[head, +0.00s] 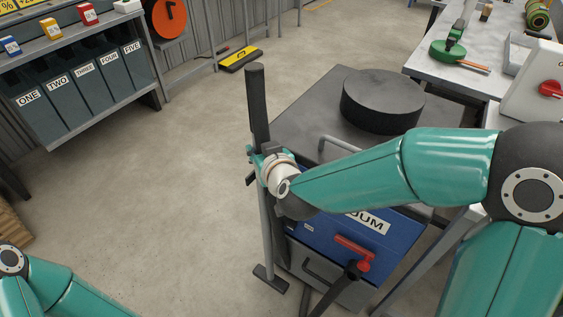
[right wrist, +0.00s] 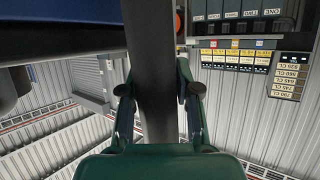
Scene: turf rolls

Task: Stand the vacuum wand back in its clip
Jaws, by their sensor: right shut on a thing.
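The vacuum wand (head: 257,105) stands nearly upright beside the vacuum, with a thick dark upper part and a thin grey tube. Its flat dark foot (head: 270,278) is at the floor. My right gripper (head: 258,160) is shut on the wand just below the thick part. In the right wrist view the wand (right wrist: 152,50) runs between the two fingers of the gripper (right wrist: 160,91). The vacuum (head: 318,232) has a blue front with a partly hidden label. I cannot make out the clip; my gripper and forearm cover part of that side. My left gripper is out of the head view.
A dark round lid (head: 383,100) sits on the vacuum's grey top. A red handle (head: 353,250) and dark hose end are on its front. A workbench (head: 410,62) stands at right, and labelled bins (head: 85,90) at left. The floor (head: 170,190) left of the wand is clear.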

